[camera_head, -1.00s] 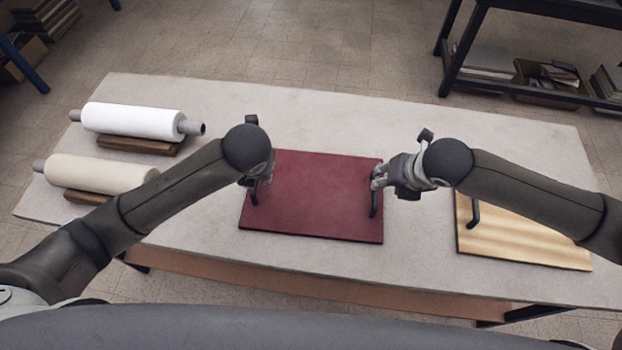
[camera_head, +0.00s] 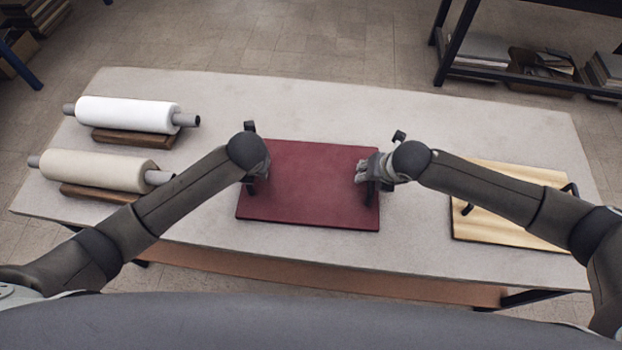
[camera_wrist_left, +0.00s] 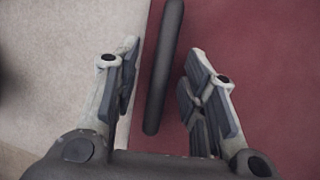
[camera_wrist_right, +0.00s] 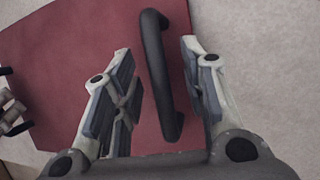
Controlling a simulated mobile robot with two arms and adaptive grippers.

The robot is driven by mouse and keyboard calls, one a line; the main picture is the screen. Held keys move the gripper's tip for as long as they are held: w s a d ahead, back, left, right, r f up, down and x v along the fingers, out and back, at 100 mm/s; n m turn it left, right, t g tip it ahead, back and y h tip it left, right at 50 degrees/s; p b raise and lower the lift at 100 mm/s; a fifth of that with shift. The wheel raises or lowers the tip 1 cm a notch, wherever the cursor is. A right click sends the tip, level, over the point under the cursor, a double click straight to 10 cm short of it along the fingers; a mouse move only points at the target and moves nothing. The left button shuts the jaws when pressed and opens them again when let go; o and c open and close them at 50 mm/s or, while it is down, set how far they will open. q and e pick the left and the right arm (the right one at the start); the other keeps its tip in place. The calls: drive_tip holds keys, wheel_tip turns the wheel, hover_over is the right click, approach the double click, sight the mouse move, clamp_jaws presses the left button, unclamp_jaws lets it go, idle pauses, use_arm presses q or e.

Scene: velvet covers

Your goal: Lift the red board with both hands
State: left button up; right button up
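The red board (camera_head: 310,185) lies flat on the table, with a black handle at its left and right ends. My left gripper (camera_head: 258,178) is over the board's left end. In the left wrist view its open fingers stand on either side of the left handle (camera_wrist_left: 158,100), with gaps on both sides. My right gripper (camera_head: 366,172) is over the right end. In the right wrist view its open fingers flank the right handle (camera_wrist_right: 155,60), also with gaps. In the head view the grippers partly hide both handles. How deep the handles sit between the fingers is unclear.
On the grey table (camera_head: 290,98), a white roll (camera_head: 125,114) and a cream roll (camera_head: 95,170) rest on wooden supports at left. A pale wooden board (camera_head: 500,225) with black handles lies at right, partly under my right arm. The table behind the red board is clear.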

use_arm(q)
drive_tip(key=shift+w+f, duration=0.1)
drive_tip(key=shift+f, duration=0.2)
use_arm(e)
drive_tip(key=shift+w+f, duration=0.1)
drive_tip(key=shift+f, duration=0.2)
use_arm(q)
clamp_jaws()
use_arm(e)
clamp_jaws()
use_arm(q)
drive_tip(key=shift+r, duration=0.1)
use_arm(e)
drive_tip(key=shift+r, duration=0.1)
